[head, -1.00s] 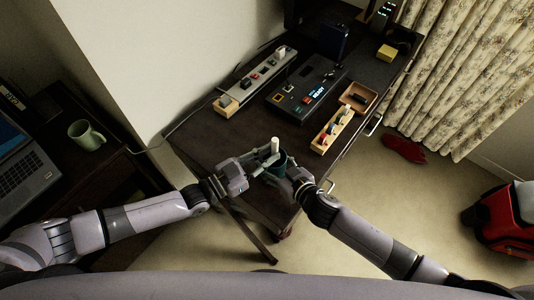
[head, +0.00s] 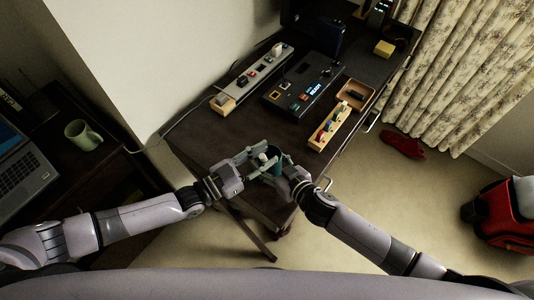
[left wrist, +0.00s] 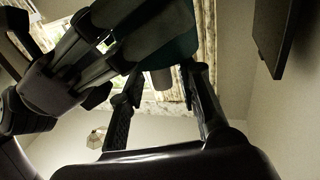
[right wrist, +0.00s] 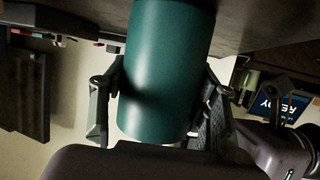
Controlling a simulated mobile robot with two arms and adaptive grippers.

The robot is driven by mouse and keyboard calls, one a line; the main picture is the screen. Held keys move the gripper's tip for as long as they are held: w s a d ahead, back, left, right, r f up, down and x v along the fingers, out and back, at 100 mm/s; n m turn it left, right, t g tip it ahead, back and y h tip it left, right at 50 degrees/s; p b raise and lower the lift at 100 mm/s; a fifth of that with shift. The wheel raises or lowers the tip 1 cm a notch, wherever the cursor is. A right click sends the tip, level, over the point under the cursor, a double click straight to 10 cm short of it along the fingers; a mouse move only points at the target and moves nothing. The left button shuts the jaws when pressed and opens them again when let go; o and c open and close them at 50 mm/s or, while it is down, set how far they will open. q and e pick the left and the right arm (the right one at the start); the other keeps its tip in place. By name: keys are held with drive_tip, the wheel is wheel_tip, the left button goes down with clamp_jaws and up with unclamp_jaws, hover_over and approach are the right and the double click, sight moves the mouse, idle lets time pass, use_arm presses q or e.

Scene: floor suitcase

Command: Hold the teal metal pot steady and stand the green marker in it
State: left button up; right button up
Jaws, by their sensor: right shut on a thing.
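The teal metal pot (head: 277,168) is at the near end of the dark desk, and it fills the middle of the right wrist view (right wrist: 168,70). My right gripper (head: 286,167) is shut on the pot, one finger on each side of it. The marker (head: 263,157) shows only as a pale end at the pot's mouth; the rest is hidden, apparently inside the pot. My left gripper (head: 256,156) is at the pot's mouth with its fingers spread apart around the marker's end. In the left wrist view, a gap shows between those fingers (left wrist: 165,105).
A black console (head: 304,85), a power strip (head: 258,72), a wooden block holder with coloured pieces (head: 330,128) and a brown tray (head: 355,94) lie farther back on the desk. A green mug (head: 83,135) stands left.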

drive_tip(key=shift+w+d+f, duration=0.15)
drive_tip(key=shift+w, duration=0.15)
drive_tip(key=shift+s, duration=0.1)
use_arm(q)
drive_tip(key=v, duration=1.1)
drive_tip(key=shift+f, duration=0.1)
use_arm(e)
drive_tip(key=o, duration=1.3)
